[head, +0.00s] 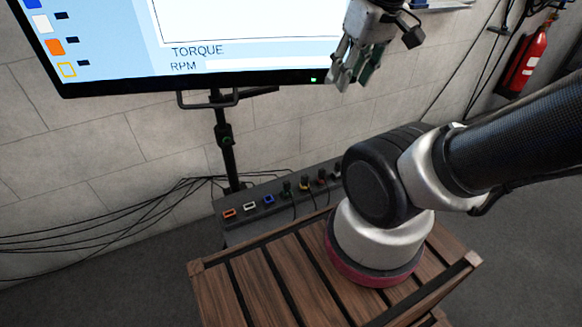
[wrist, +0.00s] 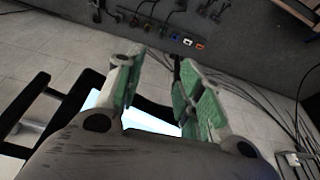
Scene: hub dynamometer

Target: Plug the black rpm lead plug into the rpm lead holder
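My gripper (head: 350,80) is raised in front of the lower right corner of the screen. In the wrist view its two green-padded fingers (wrist: 158,78) stand apart with nothing between them. A low grey socket box (head: 262,213) by the wall carries a row of coloured sockets and dark plugs with leads. A dark plug (head: 287,188) stands in this row, just right of the blue socket. I cannot tell which plug is the black rpm lead plug or which part is the rpm lead holder. My gripper is well above and apart from the box.
Orange (head: 229,213), white (head: 249,206) and blue (head: 268,199) sockets look empty. The large screen (head: 250,25) stands on a black pole (head: 227,150). Loose black cables (head: 120,225) lie at left. A fire extinguisher (head: 526,62) hangs at right.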

